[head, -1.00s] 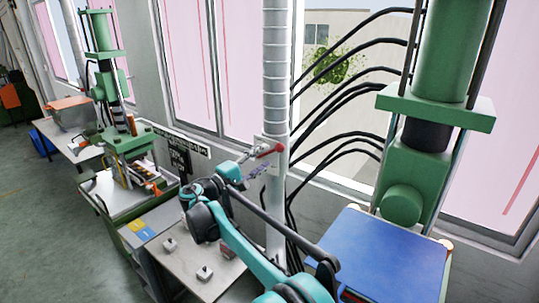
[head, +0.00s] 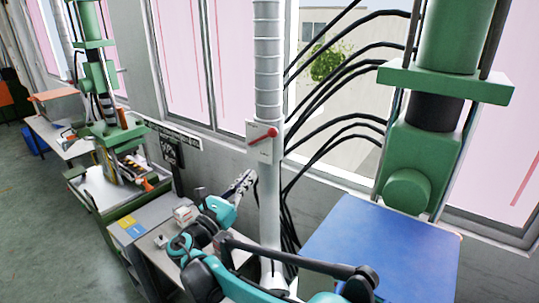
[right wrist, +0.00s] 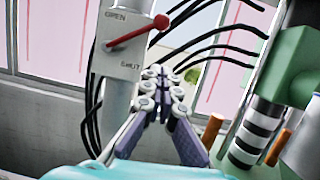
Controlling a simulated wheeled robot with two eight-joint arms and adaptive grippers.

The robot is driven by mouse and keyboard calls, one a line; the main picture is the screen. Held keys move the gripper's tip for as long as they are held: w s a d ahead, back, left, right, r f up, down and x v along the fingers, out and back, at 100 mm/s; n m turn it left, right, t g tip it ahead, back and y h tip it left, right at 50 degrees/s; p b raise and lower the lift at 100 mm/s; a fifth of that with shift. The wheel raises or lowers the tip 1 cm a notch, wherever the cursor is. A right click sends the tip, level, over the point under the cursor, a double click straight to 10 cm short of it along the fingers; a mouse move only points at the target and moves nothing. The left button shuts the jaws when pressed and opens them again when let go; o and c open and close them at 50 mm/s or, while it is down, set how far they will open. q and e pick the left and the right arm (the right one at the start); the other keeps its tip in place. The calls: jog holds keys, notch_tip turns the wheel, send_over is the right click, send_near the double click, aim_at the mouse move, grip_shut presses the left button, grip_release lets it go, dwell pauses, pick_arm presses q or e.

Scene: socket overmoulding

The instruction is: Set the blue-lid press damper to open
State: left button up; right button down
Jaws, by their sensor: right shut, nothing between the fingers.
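The damper is a pale plate (head: 259,153) on the grey vertical duct (head: 268,60), with a red lever (head: 262,135). My right gripper (head: 246,180) is shut and empty, below and left of the plate. In the right wrist view its fingertips (right wrist: 163,72) are below the knob, apart from it. My left gripper is not in view.
The green press (head: 408,150) with the blue lid (head: 385,250) stands at the right. Black hoses (head: 340,70) run from it to the duct. Another green press (head: 115,135) and a grey bench (head: 155,250) are at the left. Windows line the wall behind.

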aim_at(262, 138)
jog(key=w+d+r+n+p, duration=0.3)
jog(key=w+d+r, duration=0.2)
jog(key=w, duration=0.3)
jog(key=shift+w+d+r+t, duration=0.2)
jog(key=shift+w+d+t, duration=0.05)
jog(key=shift+w+t, duration=0.15)
jog(key=shift+r, duration=0.1)
dwell(0.4)
jog(key=shift+w+a+r+n+y, duration=0.1)
jog(key=shift+r+n+y, duration=0.15)
jog(key=shift+n+y, duration=0.2)
